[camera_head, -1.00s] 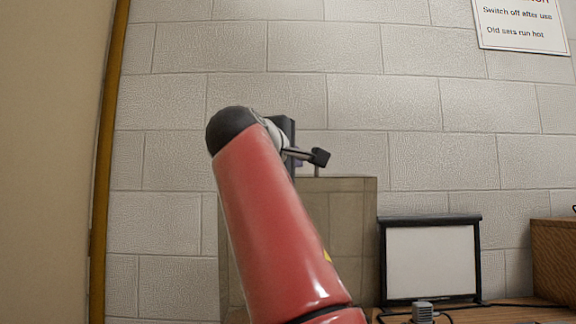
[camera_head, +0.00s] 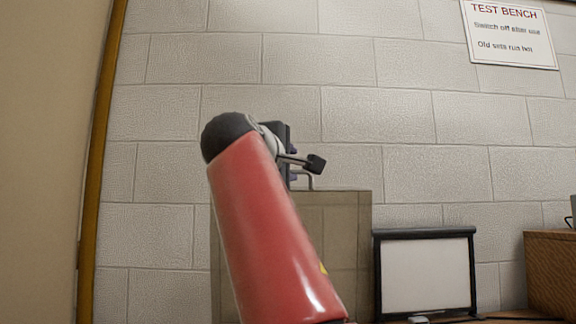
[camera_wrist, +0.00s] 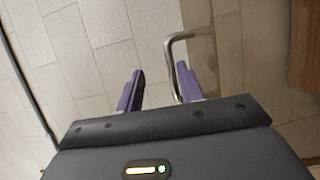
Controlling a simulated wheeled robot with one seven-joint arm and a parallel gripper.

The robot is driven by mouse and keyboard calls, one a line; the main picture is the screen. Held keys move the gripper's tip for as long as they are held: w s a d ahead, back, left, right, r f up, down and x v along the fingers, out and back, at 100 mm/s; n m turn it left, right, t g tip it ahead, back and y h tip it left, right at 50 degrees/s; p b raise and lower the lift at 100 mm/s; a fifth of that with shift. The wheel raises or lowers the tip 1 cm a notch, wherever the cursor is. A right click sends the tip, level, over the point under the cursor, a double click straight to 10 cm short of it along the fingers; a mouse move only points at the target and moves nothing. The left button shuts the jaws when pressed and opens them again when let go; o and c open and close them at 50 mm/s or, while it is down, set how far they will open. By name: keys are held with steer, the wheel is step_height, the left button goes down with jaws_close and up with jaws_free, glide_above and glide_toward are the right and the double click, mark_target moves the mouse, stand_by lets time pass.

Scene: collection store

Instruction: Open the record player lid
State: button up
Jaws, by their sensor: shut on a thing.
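The record player lid (camera_head: 338,240) is a see-through brownish panel standing tall in front of the block wall in the head view. A bent metal handle (camera_head: 311,179) shows at its top edge. In the wrist view the handle (camera_wrist: 171,62) is a grey bar running down between my purple fingers, close to the right one. My gripper (camera_wrist: 160,68) is shut on this handle, with a gap visible beside the bar. In the head view my red arm hides the lid's left part and most of my gripper. The record player's base is not visible.
A black-framed pale screen (camera_head: 427,273) stands right of the lid. A wooden box (camera_head: 550,268) is at the far right. The block wall (camera_head: 420,110) is behind everything, with a test bench sign (camera_head: 510,33) high up. A yellow-brown upright strip (camera_head: 100,150) is at left.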

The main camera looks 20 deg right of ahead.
steer(key=shift+r, duration=0.1)
steer(key=shift+s+a, duration=0.15)
steer(key=shift+s, duration=0.1)
steer(key=b+v, duration=0.2)
steer(key=v, duration=0.5)
